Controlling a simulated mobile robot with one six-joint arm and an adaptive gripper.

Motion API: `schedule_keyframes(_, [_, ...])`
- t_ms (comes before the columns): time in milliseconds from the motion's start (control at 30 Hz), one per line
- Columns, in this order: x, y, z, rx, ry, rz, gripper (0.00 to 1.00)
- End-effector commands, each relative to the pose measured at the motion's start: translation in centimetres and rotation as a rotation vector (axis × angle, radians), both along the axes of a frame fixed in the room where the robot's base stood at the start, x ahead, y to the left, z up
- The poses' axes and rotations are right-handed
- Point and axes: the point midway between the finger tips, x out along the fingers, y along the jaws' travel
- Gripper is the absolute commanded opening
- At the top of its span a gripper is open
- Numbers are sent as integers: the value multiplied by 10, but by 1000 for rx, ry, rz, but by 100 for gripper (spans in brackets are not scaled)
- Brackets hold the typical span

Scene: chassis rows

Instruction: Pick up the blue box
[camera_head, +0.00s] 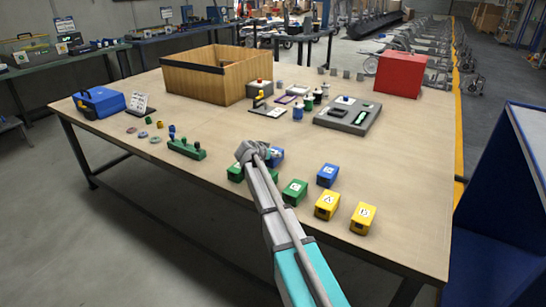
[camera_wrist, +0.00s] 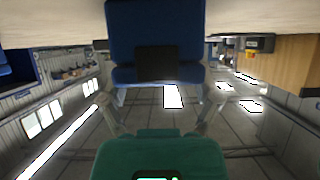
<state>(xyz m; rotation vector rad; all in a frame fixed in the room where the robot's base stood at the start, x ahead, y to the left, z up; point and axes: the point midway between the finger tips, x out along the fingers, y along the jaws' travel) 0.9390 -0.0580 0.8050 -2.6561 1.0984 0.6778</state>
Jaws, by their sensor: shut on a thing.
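A blue box (camera_head: 277,157) shows beside and partly behind my gripper (camera_head: 258,153) near the middle of the table in the head view. In the wrist view the blue box (camera_wrist: 156,25) with a dark patch fills the top middle, between my fingers. My gripper is shut on it. Whether the box touches the table or is just above it I cannot tell. My gripper and arm hide part of the box. A second blue box (camera_head: 327,175) with a white label stands apart to the right.
A green box (camera_head: 235,172) is partly hidden at my arm's left; another green box (camera_head: 294,191) is at its right. Two yellow boxes (camera_head: 326,205) (camera_head: 363,217) stand near the front right. A wooden crate (camera_head: 215,82), red box (camera_head: 401,74) and blue case (camera_head: 98,103) stand farther back.

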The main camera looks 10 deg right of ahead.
Motion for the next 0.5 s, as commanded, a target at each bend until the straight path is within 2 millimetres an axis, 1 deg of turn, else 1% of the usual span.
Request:
schedule_keyframes(267, [1, 0, 4, 0, -1, 1, 20])
schedule_keyframes(500, [0, 0, 15, -1, 0, 1, 20])
